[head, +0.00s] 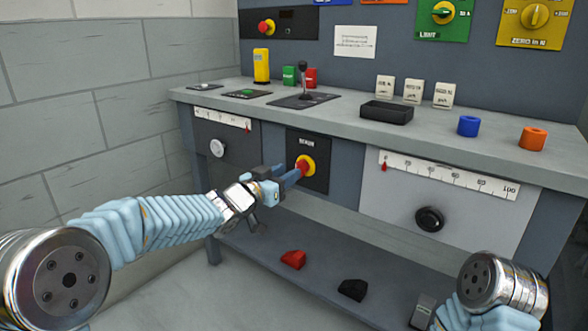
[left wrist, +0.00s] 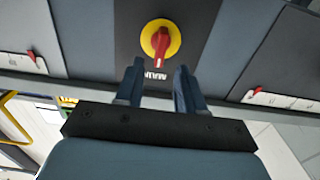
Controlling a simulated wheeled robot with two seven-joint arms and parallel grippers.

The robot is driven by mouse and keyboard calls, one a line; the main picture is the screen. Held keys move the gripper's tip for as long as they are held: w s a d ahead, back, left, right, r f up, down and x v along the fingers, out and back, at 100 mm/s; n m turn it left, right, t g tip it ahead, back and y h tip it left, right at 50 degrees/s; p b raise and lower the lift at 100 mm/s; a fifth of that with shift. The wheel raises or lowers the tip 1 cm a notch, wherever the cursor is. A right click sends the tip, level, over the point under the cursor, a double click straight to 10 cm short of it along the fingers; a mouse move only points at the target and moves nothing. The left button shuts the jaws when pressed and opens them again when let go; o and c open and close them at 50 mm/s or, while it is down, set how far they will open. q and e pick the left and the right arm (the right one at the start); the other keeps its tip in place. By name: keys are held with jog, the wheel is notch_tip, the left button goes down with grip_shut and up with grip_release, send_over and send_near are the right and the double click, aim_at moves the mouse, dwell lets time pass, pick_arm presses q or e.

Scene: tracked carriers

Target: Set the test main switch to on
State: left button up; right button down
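A rotary switch with a red handle on a yellow disc (head: 307,166) sits on a dark panel (head: 316,145) in the bench front; the small label above it is hard to read. The left wrist view shows the switch (left wrist: 161,40) straight ahead, its red handle roughly upright in that picture, with a white label ending in "MAIN" beside it. My left gripper (head: 289,178) is in front of the switch. In the left wrist view its two fingers (left wrist: 157,82) are apart with nothing between them, just short of the handle. My right gripper is out of view; only part of that arm shows.
Another red-and-yellow knob (head: 267,27) is on the upper panel. Red (head: 293,259) and black blocks (head: 353,289) lie on the low shelf.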

pick_arm(q)
jog(key=x, duration=0.4)
grip_shut()
